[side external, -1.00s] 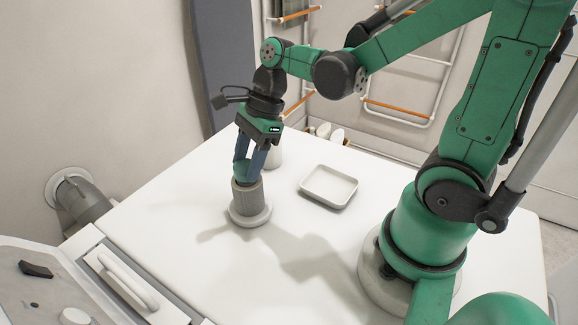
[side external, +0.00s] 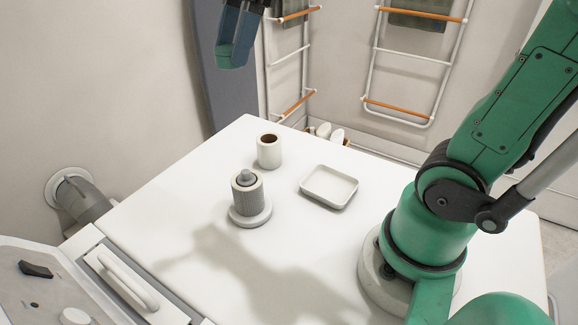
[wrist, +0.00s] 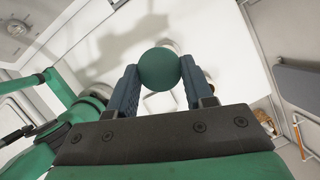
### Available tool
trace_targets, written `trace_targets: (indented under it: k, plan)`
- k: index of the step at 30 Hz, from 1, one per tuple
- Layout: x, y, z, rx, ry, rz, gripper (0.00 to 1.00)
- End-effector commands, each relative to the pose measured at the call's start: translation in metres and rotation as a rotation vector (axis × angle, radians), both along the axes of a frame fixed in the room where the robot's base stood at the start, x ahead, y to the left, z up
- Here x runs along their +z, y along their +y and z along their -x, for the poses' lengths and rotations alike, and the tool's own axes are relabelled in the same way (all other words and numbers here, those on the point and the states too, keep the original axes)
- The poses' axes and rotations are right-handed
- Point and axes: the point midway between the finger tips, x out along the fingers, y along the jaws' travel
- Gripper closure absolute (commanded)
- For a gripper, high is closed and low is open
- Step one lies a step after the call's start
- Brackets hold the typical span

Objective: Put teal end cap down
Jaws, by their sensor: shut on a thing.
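The teal end cap (wrist: 159,69) is a round teal piece between the fingers of my gripper (wrist: 158,84) in the wrist view. My gripper (side external: 236,58) is shut on it, high above the far edge of the table, at the top of the side external view. There the teal cap (side external: 232,57) shows only partly between the dark fingers. A grey ribbed cylinder (side external: 247,197) with a small knob on top stands upright on a round white base (side external: 251,217). A shallow white tray (side external: 329,203) lies to its right and looks empty.
A white cup-like cylinder with a brown inside (side external: 269,151) stands behind the grey cylinder. The white table (side external: 290,270) is clear at the front. A machine with a handle (side external: 128,282) stands at the lower left. Towel racks (side external: 415,57) stand by the wall.

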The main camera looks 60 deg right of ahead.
Motion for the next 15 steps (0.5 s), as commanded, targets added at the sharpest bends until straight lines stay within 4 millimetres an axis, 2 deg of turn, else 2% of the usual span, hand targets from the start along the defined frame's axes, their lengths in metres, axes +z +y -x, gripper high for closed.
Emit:
trace_targets:
  k: [4,7,12,15]
  plan:
    - [0.004,0.009,0.003,0.082,0.000,0.000,1.00]
    - [-0.006,0.029,0.013,0.274,0.001,-0.001,1.00]
    - [-0.034,0.074,0.046,0.801,0.002,-0.001,1.00]
    - [-0.050,0.093,0.070,1.103,0.002,-0.001,1.00]
